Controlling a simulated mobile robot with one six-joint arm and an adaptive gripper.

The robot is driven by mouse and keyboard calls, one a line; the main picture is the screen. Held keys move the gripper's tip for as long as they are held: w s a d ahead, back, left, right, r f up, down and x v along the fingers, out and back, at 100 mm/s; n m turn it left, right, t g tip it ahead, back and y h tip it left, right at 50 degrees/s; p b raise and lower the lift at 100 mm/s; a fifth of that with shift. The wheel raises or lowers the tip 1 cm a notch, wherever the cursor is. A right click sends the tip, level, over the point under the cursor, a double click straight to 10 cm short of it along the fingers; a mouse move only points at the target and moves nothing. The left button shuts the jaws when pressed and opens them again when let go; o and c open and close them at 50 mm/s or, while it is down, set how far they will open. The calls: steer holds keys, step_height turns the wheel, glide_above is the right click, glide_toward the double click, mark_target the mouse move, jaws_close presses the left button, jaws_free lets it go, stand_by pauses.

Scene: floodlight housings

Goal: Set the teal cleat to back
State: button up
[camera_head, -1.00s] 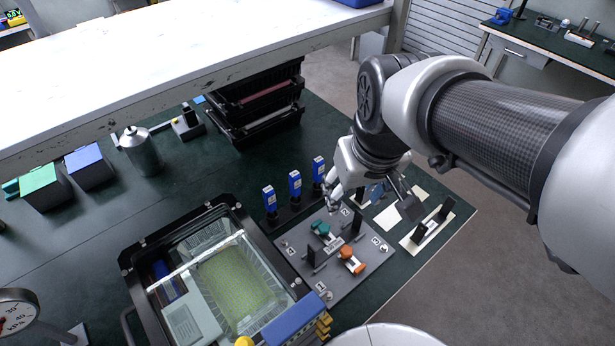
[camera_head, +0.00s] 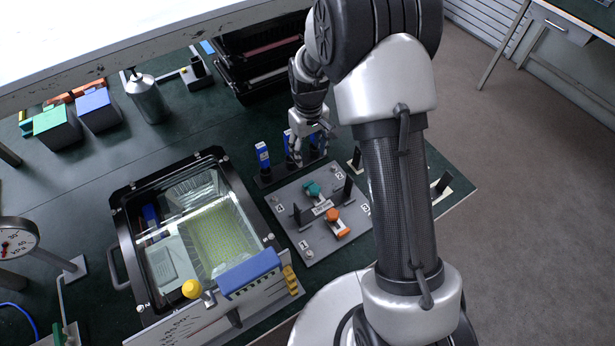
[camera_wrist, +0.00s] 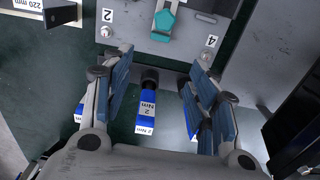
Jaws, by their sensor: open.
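The teal cleat (camera_head: 312,188) sits at the back part of a grey plate (camera_head: 290,236), beyond the orange cleat (camera_head: 333,217). My gripper (camera_head: 301,152) is open above the row of blue tools behind the plate, clear of the teal cleat. In the wrist view my gripper (camera_wrist: 160,80) has a blue tool marked 2 Nm (camera_wrist: 152,112) showing between its spread fingers; I cannot tell how far below them it is.
A blue tool (camera_head: 262,156) stands at the left of the row. Black uprights (camera_head: 348,187) rise from the plate near the cleats. An open floodlight housing (camera_head: 128,225) lies left of the plate. Black trays (camera_head: 232,58) are stacked behind, and a shelf edge (camera_head: 120,75) overhangs the bench.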

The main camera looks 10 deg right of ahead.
mark_target(308, 183)
step_height(308, 183, down, 16)
steer(key=b, duration=0.3)
steer(key=shift+b, duration=0.35)
steer(key=shift+c, duration=0.4)
jaws_close()
